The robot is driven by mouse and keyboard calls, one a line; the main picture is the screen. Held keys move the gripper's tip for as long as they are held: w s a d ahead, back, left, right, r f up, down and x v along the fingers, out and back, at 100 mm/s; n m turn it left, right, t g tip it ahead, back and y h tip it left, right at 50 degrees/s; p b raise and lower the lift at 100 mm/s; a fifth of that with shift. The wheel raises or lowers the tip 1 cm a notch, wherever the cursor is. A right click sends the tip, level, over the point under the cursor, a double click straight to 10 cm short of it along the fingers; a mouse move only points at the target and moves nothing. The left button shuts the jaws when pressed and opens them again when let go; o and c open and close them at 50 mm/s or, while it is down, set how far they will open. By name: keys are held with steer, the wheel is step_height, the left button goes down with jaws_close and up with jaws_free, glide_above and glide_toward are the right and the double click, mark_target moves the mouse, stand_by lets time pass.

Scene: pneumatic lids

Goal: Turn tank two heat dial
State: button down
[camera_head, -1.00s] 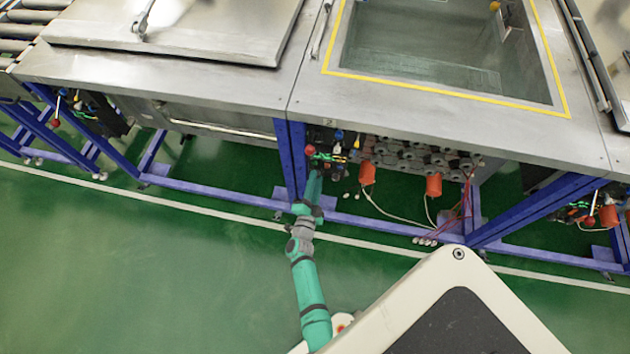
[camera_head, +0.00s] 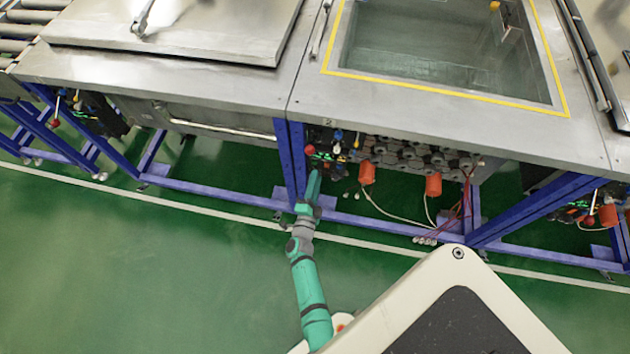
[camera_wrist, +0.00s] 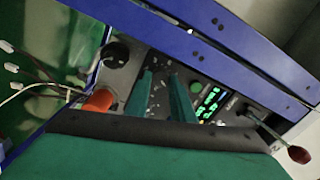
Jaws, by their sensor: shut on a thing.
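Tank two (camera_head: 440,60) is the middle tank, with its top open and a yellow border around the opening. Its small control panel (camera_head: 322,152) sits under the front edge beside a blue leg, beneath a plate marked 2. My gripper (camera_head: 315,172) reaches up to this panel. In the wrist view, the two green fingers of my gripper (camera_wrist: 160,74) point at the dark panel face (camera_wrist: 128,82), close together. They are shut on the heat dial, which they mostly hide. Lit green displays (camera_wrist: 208,103) are right of the fingers.
A red-knobbed lever (camera_wrist: 298,154) sticks out at the right in the wrist view. A black round knob (camera_wrist: 115,54) and an orange part (camera_wrist: 99,100) lie left of the fingers. Blue frame beams (camera_wrist: 230,65) run close above. The green floor (camera_head: 130,260) is open.

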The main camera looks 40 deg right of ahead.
steer(key=c, duration=1.8)
jaws_free()
steer(key=shift+s, duration=0.1)
steer(key=shift+v, duration=5.4)
steer(key=shift+s, duration=0.1)
steer(key=s+a+r+n+t+y, duration=0.35)
steer(key=s+a+r+n, duration=0.25)
steer(key=a, duration=0.2)
steer(key=s+a+r+n+t+y, duration=0.2)
steer(key=s+a+r+n+y, duration=0.25)
steer(key=a+n, duration=0.35)
steer(key=s+a+r+n+y, duration=0.2)
steer(key=s+r+n, duration=0.1)
steer(key=r, duration=0.2)
steer(key=s+a+r+n+g+y, duration=0.1)
steer(key=s+a+r+n+y, duration=0.1)
steer(key=s+a+r+n, duration=0.1)
steer(key=s+a+r+n+y, duration=0.1)
steer(key=s+a+r+n, duration=0.1)
steer(key=s+r+n, duration=0.2)
steer(key=shift+s+a+r+g+y, duration=0.1)
steer(key=shift+s+a+r+y, duration=0.05)
steer(key=shift+r, duration=0.45)
steer(key=shift+s+a+r+g+y, duration=0.1)
steer(key=shift+s+a+r+g, duration=0.05)
steer(key=shift+r, duration=0.45)
steer(key=shift+s+a+r+g+y, duration=0.1)
steer(key=shift+s+r+y, duration=0.05)
steer(key=shift+r, duration=0.45)
